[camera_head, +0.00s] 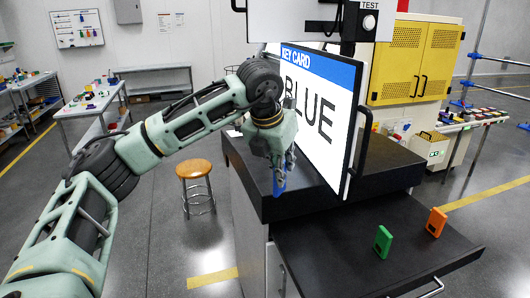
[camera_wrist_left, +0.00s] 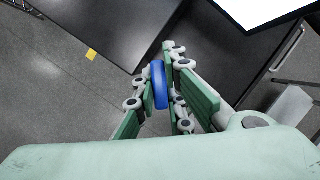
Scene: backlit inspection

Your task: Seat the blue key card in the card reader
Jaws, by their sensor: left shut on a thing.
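The blue key card (camera_head: 279,182) is between the fingers of my left gripper (camera_head: 281,170), which is shut on it above the left part of a dark counter (camera_head: 315,196). In the left wrist view the blue key card (camera_wrist_left: 160,86) shows nearly edge-on between the green finger pads of the left gripper (camera_wrist_left: 158,72). The card hangs roughly upright and looks apart from the counter. A large screen (camera_head: 322,106) reads "KEY CARD" and "BLUE". I cannot make out the card reader. My right gripper is not in view.
A green card-like piece (camera_head: 383,241) and an orange one (camera_head: 437,222) stand on a lower black shelf (camera_head: 340,262). The screen stands close to the right of the gripper. A wooden-topped stool (camera_head: 194,170) is left of the counter; open floor surrounds it.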

